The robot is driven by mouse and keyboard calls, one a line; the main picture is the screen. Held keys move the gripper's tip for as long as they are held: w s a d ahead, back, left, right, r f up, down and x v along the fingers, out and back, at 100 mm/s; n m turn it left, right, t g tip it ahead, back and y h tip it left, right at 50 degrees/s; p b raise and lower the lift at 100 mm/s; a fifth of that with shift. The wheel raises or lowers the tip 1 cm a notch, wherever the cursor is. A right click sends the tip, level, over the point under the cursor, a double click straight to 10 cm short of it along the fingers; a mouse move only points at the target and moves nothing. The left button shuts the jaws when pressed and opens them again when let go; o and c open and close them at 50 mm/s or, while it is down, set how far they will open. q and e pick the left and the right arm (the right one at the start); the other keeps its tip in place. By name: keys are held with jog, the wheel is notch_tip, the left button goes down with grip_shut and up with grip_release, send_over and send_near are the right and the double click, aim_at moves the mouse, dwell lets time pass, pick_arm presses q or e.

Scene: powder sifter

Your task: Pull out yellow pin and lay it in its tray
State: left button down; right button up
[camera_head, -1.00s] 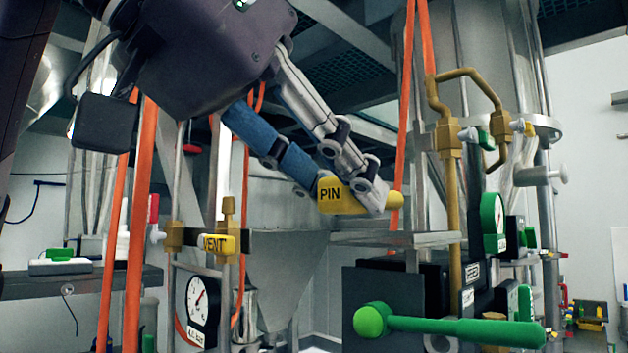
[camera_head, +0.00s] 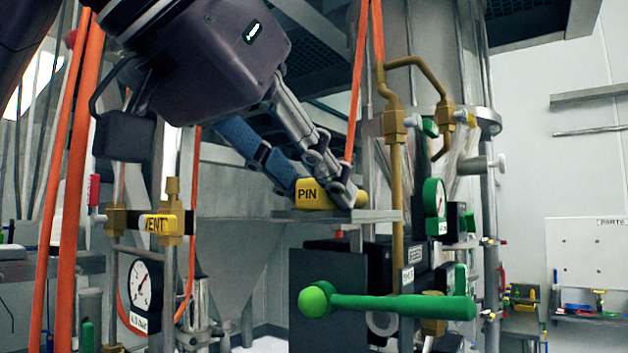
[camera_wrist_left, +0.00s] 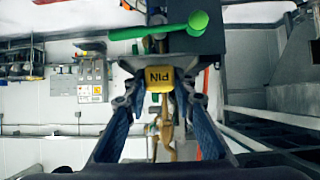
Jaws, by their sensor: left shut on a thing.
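The yellow pin (camera_head: 311,196), marked PIN, is held between the fingertips of my left gripper (camera_head: 320,186) in the head view. It lies roughly level, just over a flat grey metal ledge (camera_head: 284,216); I cannot tell whether it touches. This ledge may be the pin's tray, but no marking on it shows. In the left wrist view the pin (camera_wrist_left: 159,78) sits between the two finger ends of my left gripper (camera_wrist_left: 158,88), its label upside down. The fingers hide part of the pin's sides. My right gripper is not in view.
A green-knobbed lever (camera_head: 390,305) juts out below the ledge. A brass pipe (camera_head: 397,200) and a green gauge (camera_head: 436,207) stand close to its right.

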pick_arm(q)
jog(key=shift+f, duration=0.25)
dwell(0.4)
jog(key=c, duration=1.5)
grip_release()
jog(key=shift+c, duration=0.2)
jog(key=v, duration=1.2)
jog(key=shift+w, duration=0.1)
